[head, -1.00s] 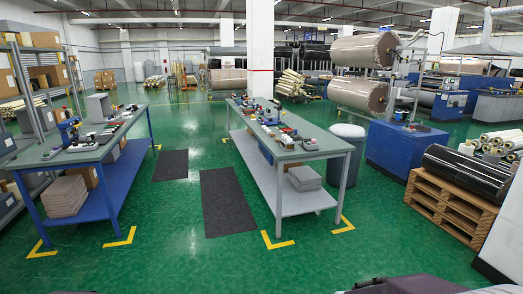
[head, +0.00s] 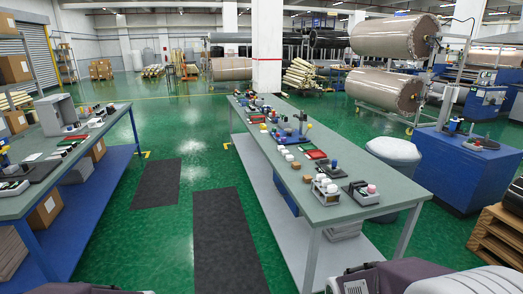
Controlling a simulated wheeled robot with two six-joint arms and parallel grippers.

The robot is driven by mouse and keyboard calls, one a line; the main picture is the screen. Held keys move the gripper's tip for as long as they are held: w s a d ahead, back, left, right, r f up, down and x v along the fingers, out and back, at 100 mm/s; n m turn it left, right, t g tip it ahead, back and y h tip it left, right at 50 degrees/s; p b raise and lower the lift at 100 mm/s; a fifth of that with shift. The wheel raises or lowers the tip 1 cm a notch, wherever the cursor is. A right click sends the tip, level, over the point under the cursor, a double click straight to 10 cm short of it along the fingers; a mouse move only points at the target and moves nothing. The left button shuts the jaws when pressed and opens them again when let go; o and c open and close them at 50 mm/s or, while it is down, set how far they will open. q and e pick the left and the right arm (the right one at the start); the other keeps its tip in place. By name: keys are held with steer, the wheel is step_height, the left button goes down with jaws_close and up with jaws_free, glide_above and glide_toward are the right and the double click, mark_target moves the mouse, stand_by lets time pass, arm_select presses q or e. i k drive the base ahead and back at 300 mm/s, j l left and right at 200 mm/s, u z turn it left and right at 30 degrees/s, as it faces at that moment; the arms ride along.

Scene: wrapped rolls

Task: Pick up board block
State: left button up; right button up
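No object can be picked out for certain as the board block. Small items stand along the grey-green top of the middle workbench (head: 390,192). Near its front end are a white holder with pale round tops (head: 325,190) and a dark flat piece with a pink-topped part (head: 361,192). Several white and brown round pieces (head: 290,158), a red tray (head: 317,155) and a blue upright tool (head: 302,124) are farther back. The left workbench (head: 111,123) carries a grey box (head: 56,114) and small dark and white items. Neither gripper shows; only parts of my arms appear at the bottom edge.
Dark mats (head: 222,235) lie on the open green floor between the benches. A grey-lidded bin (head: 393,152) and a blue machine cabinet (head: 455,168) stand right of the middle bench. A wooden pallet (head: 497,235) is at the right edge. Large wrapped rolls (head: 385,92) are behind.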

mark_target(306, 179)
steer(key=i+z, duration=0.1)
steer(key=i, duration=0.45)
steer(key=i+j, duration=0.1)
steer(key=i, duration=0.5)
steer(key=i+j+z, duration=0.15)
steer(key=i, duration=0.4)
steer(key=i+j, duration=0.1)
steer(key=i, duration=0.5)
steer(key=i+j+z, duration=0.1)
steer(key=i+z, duration=0.3)
steer(key=i+j+z, duration=0.35)
steer(key=i+l, duration=0.05)
steer(key=l, duration=0.05)
